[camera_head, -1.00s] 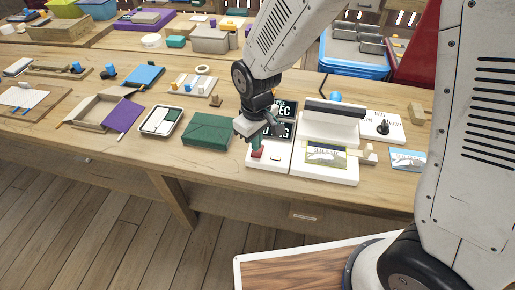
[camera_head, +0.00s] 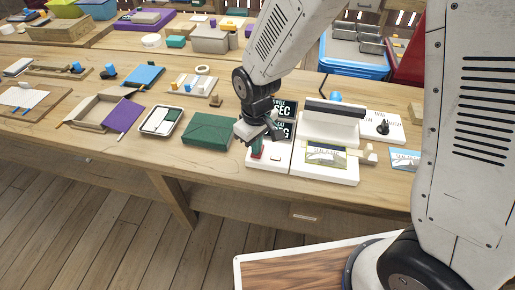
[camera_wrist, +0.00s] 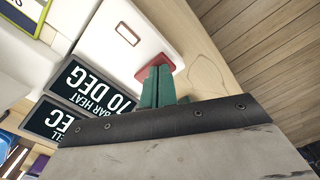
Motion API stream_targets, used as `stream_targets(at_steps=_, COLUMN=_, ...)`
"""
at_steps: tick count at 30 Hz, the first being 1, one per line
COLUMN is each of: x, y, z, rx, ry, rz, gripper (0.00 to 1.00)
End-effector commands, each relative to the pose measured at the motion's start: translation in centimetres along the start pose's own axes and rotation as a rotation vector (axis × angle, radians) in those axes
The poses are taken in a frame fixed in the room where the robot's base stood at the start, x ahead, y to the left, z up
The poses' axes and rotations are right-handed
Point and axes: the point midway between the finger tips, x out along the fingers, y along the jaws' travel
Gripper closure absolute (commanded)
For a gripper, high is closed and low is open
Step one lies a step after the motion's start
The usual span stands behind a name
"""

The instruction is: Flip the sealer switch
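The sealer (camera_head: 330,128) is a white machine with a dark bar, on the wooden table. Its white control panel (camera_head: 284,161) at the left carries a red switch (camera_head: 256,156) near the front left corner. The switch also shows in the wrist view (camera_wrist: 166,62), partly hidden behind my fingertips. My gripper (camera_head: 257,147) points down over the switch. In the wrist view, its green fingers (camera_wrist: 157,84) lie side by side with almost no gap and nothing visible between them. They look shut, at or just above the switch; contact cannot be told.
Dark displays, one reading BAR HEAT (camera_wrist: 92,84), stand behind the panel. A small red-edged rectangle (camera_wrist: 128,34) is beside the switch. A green box (camera_head: 208,132) lies left of the panel. A printed sheet (camera_head: 326,154) lies on the sealer's front plate. A picture card (camera_head: 405,160) lies right.

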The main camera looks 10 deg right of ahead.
Motion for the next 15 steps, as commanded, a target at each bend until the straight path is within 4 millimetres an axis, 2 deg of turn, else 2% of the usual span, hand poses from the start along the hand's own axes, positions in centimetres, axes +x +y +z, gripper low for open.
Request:
stream_targets(at_steps=8, x=0.3, y=0.0, z=0.0, rx=0.0, ry=-0.001, rz=0.0, gripper=1.0)
stream_targets(at_steps=15, x=-1.2, y=0.0, z=-0.1, rx=0.0, ry=0.002, rz=0.0, gripper=1.0)
